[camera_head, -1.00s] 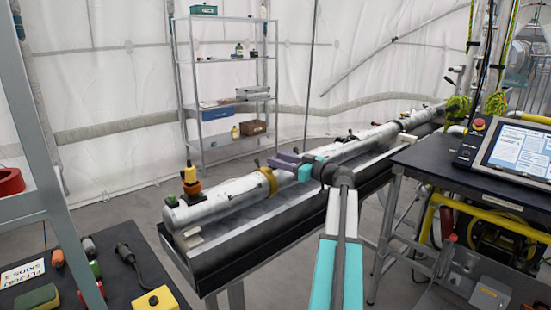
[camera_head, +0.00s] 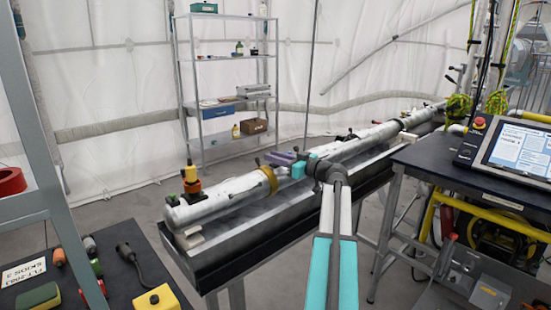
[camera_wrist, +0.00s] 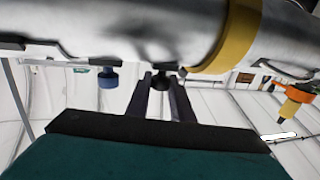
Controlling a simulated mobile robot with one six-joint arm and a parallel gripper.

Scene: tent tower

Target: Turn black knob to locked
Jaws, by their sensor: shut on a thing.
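A long silvery tube (camera_head: 222,197) lies in a dark trough, with a yellow band (camera_head: 269,179) around it. My gripper (camera_head: 272,156), with purple fingers and a teal body, reaches over the tube just right of the band. In the wrist view my gripper (camera_wrist: 162,88) has its two fingers on either side of the small black knob (camera_wrist: 161,80) beside the yellow band (camera_wrist: 238,35). It is shut on this knob. A blue knob (camera_wrist: 107,78) sits apart to the left. Any lock marking is not readable.
A dark trough (camera_head: 255,238) runs below the tube. A workbench with a tablet (camera_head: 517,148) stands right. Shelves (camera_head: 229,75) stand behind.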

